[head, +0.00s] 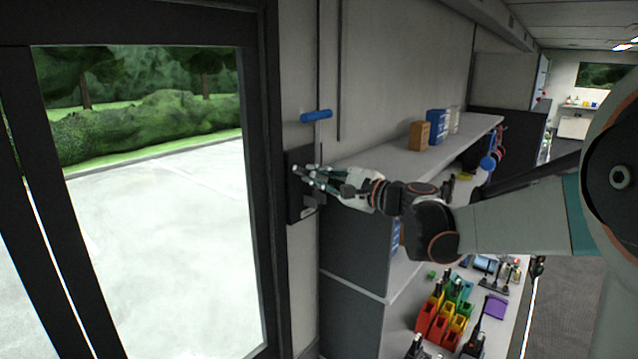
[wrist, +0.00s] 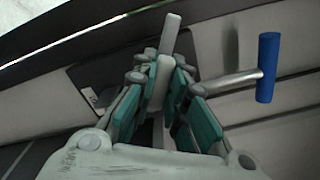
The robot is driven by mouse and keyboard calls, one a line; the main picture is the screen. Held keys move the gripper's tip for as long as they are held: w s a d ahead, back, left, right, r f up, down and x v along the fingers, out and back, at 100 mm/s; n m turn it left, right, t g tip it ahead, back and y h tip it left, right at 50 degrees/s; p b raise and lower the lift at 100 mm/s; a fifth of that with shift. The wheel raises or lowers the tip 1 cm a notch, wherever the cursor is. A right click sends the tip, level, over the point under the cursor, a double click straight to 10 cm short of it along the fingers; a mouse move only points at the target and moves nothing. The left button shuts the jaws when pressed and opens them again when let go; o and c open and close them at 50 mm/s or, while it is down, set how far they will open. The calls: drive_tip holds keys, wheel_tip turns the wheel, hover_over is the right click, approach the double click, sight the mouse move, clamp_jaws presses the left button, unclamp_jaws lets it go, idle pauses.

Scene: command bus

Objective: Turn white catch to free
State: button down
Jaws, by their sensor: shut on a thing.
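The white catch (wrist: 171,36) is a pale, slim bar that stands up between my fingertips in the wrist view. The gripper also fills the middle of the wrist view (wrist: 160,72). In the head view the fingers largely cover the catch, so its angle there cannot be told.
A blue-ended handle (head: 316,116) sticks out of the wall just above, and shows right of my fingers in the wrist view (wrist: 268,68). The dark door frame (head: 266,150) is at left. A shelf unit (head: 355,253) with boxes and coloured bins stands below my arm.

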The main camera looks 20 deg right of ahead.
drive_tip(key=m+b, duration=0.2)
drive_tip(key=m, duration=0.4)
drive_tip(key=shift+f+m, duration=0.15)
drive_tip(key=shift+m, duration=0.15)
drive_tip(key=m+b, duration=0.1)
drive_tip(key=m, duration=0.4)
drive_tip(key=shift+m, duration=0.3)
drive_tip(key=c, duration=1.6)
unclamp_jaws()
drive_tip(key=v, duration=0.7)
drive_tip(key=shift+s, duration=0.2)
